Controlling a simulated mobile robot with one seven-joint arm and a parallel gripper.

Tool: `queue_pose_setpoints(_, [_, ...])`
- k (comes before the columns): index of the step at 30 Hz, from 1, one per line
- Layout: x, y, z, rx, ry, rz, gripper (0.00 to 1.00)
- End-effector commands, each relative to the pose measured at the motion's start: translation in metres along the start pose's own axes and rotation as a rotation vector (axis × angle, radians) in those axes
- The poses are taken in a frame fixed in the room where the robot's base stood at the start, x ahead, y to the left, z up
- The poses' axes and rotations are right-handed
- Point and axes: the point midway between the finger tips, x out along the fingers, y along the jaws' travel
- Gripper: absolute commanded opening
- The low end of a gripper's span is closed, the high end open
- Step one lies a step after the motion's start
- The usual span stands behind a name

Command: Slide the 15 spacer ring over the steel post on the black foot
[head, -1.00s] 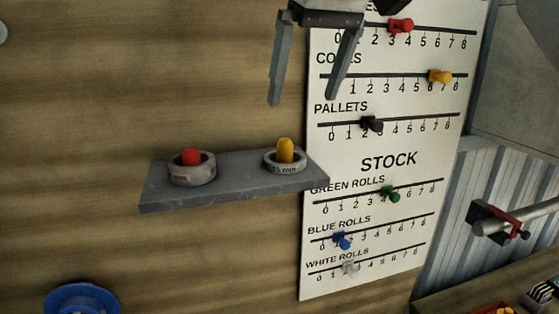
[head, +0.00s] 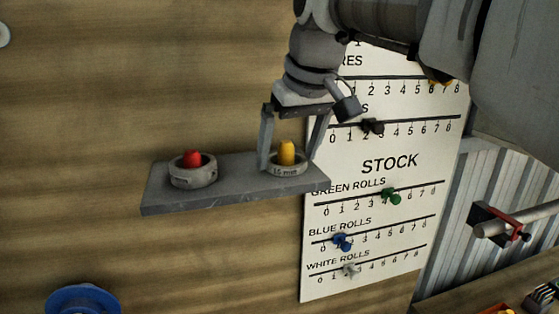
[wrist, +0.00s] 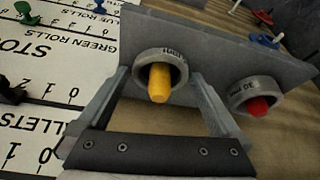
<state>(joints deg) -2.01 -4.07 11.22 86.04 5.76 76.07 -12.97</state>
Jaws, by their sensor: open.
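The 15 spacer ring (head: 287,170) is a grey ring marked "15 mm". It sits around a yellow peg (head: 286,152) at the right end of a grey shelf (head: 232,186). In the wrist view the ring (wrist: 141,61) shows around the yellow peg (wrist: 159,86). My gripper (head: 289,164) is open and points down, one finger on each side of the ring. I cannot tell whether the fingers touch it. I see no upright steel post on a black foot in either view.
A second grey ring (head: 193,176) sits around a red peg (head: 192,158) at the shelf's left. A white stock board (head: 385,225) with coloured sliders is close behind at the right. A steel bar with a red and black clamp (head: 500,222) stands farther right.

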Motion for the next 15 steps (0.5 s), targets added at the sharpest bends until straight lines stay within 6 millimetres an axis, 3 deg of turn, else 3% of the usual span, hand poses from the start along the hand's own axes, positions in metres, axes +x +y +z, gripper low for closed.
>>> queue_pose_setpoints(6, [0.0009, 0.0000, -0.0002, 0.000, 0.001, 0.000, 1.00])
queue_pose_setpoints(15, [0.0005, -0.0001, -0.0002, 0.000, 0.001, 0.000, 0.46])
